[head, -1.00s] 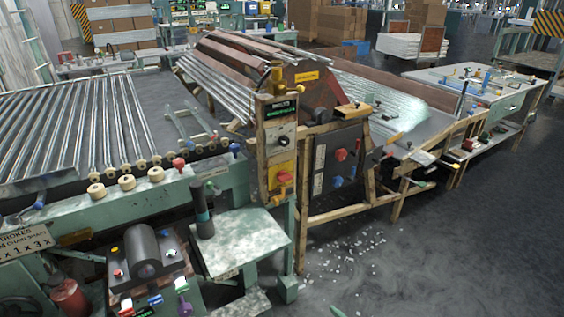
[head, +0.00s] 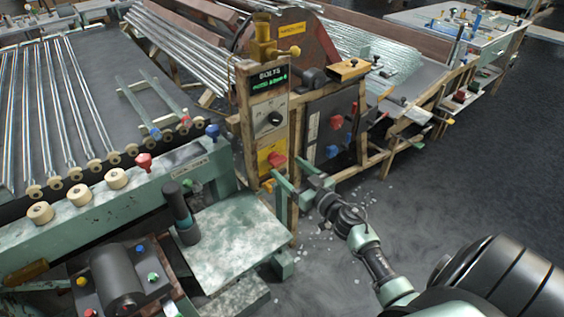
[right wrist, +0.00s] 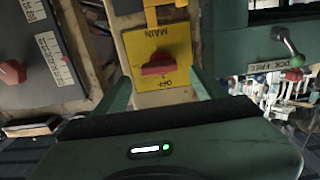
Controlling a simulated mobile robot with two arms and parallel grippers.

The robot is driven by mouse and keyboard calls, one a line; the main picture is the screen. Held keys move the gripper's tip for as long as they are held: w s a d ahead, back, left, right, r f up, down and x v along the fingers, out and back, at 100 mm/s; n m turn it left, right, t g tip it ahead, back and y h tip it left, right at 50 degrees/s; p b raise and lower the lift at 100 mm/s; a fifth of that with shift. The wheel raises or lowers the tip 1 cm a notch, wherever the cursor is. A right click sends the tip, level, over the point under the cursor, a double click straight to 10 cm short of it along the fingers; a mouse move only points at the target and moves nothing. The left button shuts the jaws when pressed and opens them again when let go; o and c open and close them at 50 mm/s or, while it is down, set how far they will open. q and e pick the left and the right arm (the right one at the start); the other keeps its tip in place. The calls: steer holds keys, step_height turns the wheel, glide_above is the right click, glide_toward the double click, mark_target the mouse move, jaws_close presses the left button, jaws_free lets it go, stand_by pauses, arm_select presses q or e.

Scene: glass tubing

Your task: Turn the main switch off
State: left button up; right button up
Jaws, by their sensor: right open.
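The main switch is a red knob (head: 277,159) on a yellow plate (head: 265,152), low on the upright control post in the head view. In the right wrist view the red knob (right wrist: 157,64) lies crosswise on the yellow plate (right wrist: 180,40), which is lettered MAIN and OFF. My right gripper (head: 282,177) is open and empty, close in front of the switch. In the right wrist view its two green fingers (right wrist: 161,84) stand left and right of the knob, apart from it. I cannot tell the exact gap in depth. My left gripper is not in view.
A dark box with a red knob (head: 336,122) stands right of the post. A black dial (head: 275,118) sits above the switch. A pale worktop (head: 235,235) and a roller bench (head: 110,205) lie left of my right arm. Open floor (head: 440,180) lies to the right.

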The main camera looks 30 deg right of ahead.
mark_target(281, 163)
steer(key=w, duration=0.2)
steer(key=shift+w+f, duration=0.1)
steer(key=shift+w, duration=0.3)
steer(key=shift+w+a, duration=0.1)
steer(key=shift+w, duration=0.35)
steer(key=c, duration=1.4)
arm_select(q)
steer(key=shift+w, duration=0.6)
arm_select(e)
steer(key=shift+o, duration=0.2)
